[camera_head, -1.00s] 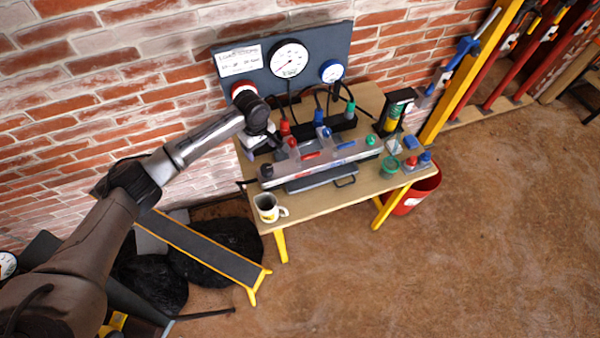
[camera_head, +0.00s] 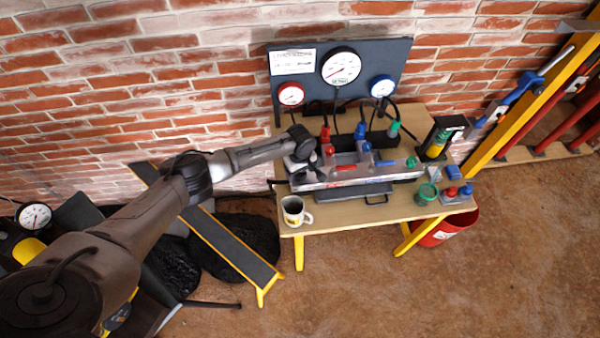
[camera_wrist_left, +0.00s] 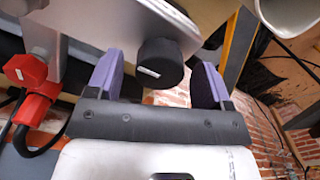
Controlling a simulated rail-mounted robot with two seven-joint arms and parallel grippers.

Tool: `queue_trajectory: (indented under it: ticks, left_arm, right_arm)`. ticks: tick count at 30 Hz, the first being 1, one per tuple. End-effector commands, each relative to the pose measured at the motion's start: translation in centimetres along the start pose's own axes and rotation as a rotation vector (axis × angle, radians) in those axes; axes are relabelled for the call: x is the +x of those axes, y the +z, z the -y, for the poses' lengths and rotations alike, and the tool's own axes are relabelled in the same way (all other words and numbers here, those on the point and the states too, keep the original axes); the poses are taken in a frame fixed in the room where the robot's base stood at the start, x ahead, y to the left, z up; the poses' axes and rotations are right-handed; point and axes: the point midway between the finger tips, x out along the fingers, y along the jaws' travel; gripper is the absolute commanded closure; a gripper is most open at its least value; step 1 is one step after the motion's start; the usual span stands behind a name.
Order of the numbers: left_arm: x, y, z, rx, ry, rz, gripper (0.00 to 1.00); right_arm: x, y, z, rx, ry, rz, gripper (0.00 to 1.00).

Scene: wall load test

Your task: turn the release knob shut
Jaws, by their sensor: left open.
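The release knob (camera_wrist_left: 158,65) is a round black knob with a white mark, on the underside or end of a grey metal block (camera_wrist_left: 105,22) in the left wrist view. My left gripper (camera_wrist_left: 157,75) is open, with one purple-padded finger on each side of the knob. Gaps show between the knob and both fingers, so they look apart from it. In the head view my left gripper (camera_head: 306,158) is at the left end of the clear-and-grey manifold (camera_head: 345,168) on the bench, and the knob is hidden there. My right gripper is not in view.
The wooden bench (camera_head: 345,213) holds a white mug (camera_head: 295,211) at front left, a green pot (camera_head: 427,193) and a black-and-green device (camera_head: 440,138). A gauge panel (camera_head: 378,60) stands behind. A red bucket (camera_head: 452,228) is below. The floor in front is free.

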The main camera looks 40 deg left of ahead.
Motion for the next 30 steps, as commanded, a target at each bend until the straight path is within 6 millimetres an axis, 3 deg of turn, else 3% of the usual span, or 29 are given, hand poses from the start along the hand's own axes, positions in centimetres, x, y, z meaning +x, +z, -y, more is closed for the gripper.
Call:
queue_trajectory:
  ticks: [14,27,30]
  left_arm:
    - [0.71,-0.02,0.00,0.000,0.000,0.000,0.27]
    - [0.71,-0.01,0.00,0.000,0.000,0.000,0.69]
    - [0.70,-0.02,0.00,0.000,0.000,0.000,0.75]
  right_arm:
    - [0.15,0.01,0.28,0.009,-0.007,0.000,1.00]
    - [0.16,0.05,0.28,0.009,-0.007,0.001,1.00]
    - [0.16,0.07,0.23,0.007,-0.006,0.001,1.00]
